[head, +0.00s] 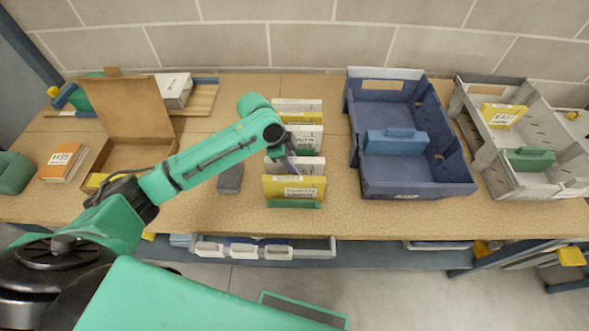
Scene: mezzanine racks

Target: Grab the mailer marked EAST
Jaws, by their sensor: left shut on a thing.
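A row of upright mailers, white and yellow, stands at the middle of the table. A yellow mailer (305,188) is at the front, with a white mailer (311,166) just behind it. Their label words are too small to read surely. My left gripper (289,161) reaches down into the front of this row and is shut on a mailer, seemingly the white one behind the front yellow one. The arm and neighbouring mailers partly hide the grip. A yellow mailer (503,115) in the grey crate at right has a label that seems to read EAST. My right gripper is not in view.
A blue crate (415,188) holding a blue item (397,142) stands right of the row. The grey crate (541,186) also holds a green item (530,159). An open cardboard box (130,157) is at left. A dark grey block (230,178) lies left of the row.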

